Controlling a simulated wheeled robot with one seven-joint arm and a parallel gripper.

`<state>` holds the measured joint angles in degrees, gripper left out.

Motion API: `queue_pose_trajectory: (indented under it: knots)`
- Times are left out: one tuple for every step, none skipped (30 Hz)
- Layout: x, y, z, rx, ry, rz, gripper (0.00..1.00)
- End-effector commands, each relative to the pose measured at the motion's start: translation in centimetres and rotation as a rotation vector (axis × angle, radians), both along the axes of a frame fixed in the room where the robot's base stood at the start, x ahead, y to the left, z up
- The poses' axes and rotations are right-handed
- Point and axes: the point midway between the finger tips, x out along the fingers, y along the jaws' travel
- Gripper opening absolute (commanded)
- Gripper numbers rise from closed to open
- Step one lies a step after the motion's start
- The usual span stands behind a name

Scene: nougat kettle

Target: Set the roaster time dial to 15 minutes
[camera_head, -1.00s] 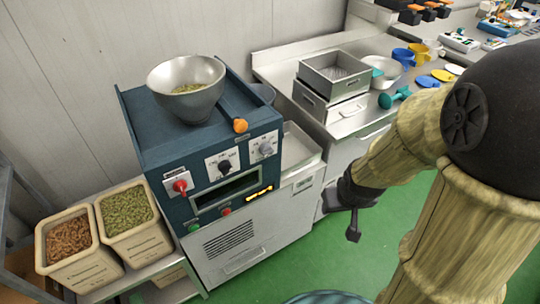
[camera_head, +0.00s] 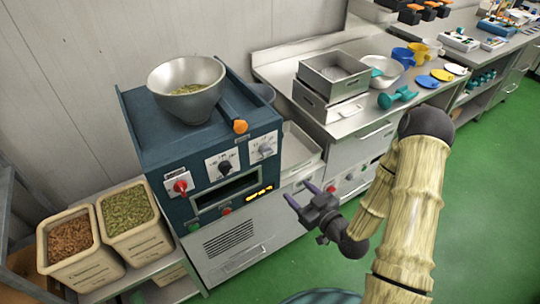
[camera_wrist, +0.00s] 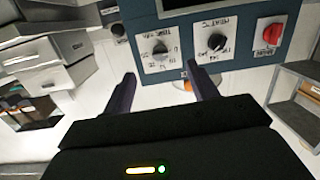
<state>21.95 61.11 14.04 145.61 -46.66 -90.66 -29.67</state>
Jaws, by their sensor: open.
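The dark blue roaster (camera_head: 160,147) has three dials on its front panel. My gripper (camera_head: 299,193) is open and empty, in front of and below right of the panel, apart from the dials. Its fingers (camera_wrist: 162,74) also show in the wrist view.
A steel bowl (camera_head: 187,89) sits on the roaster, with an orange-ended handle (camera_head: 240,126) near its front edge. Green (camera_head: 195,227) and red (camera_head: 226,211) buttons sit below the display. Two bins stand left. The counter (camera_head: 280,62) stands right; green floor is open in front.

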Motion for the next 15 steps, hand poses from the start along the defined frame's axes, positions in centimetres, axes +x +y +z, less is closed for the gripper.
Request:
queue_pose_trajectory:
  knots:
    - [-0.2, -0.1, 0.18, 0.042, -0.025, -0.014, 0.59]
    - [-0.28, -0.14, 0.35, 0.061, -0.04, -0.02, 0.59]
    - [-0.34, -0.23, 0.59, 0.081, -0.059, -0.028, 0.59]
    - [-0.38, -0.31, 0.7, 0.092, -0.069, -0.032, 0.59]
    - [-0.4, -0.34, 0.8, 0.1, -0.076, -0.036, 0.59]
    - [-0.42, -0.38, 0.9, 0.107, -0.082, -0.038, 0.59]
    - [-0.41, -0.38, 0.96, 0.109, -0.085, -0.039, 0.59]
    - [-0.41, -0.39, 0.98, 0.11, -0.086, -0.039, 0.59]
    - [-0.4, -0.38, 0.99, 0.109, -0.087, -0.039, 0.59]
    - [-0.4, -0.38, 0.98, 0.109, -0.086, -0.039, 0.59]
    - [-0.39, -0.38, 0.98, 0.109, -0.086, -0.039, 0.59]
    - [-0.39, -0.38, 0.97, 0.108, -0.085, -0.039, 0.59]
    - [-0.39, -0.38, 0.96, 0.107, -0.086, -0.039, 0.59]
    - [-0.38, -0.37, 0.96, 0.107, -0.086, -0.039, 0.59]
    - [-0.38, -0.37, 0.94, 0.107, -0.085, -0.039, 0.59]
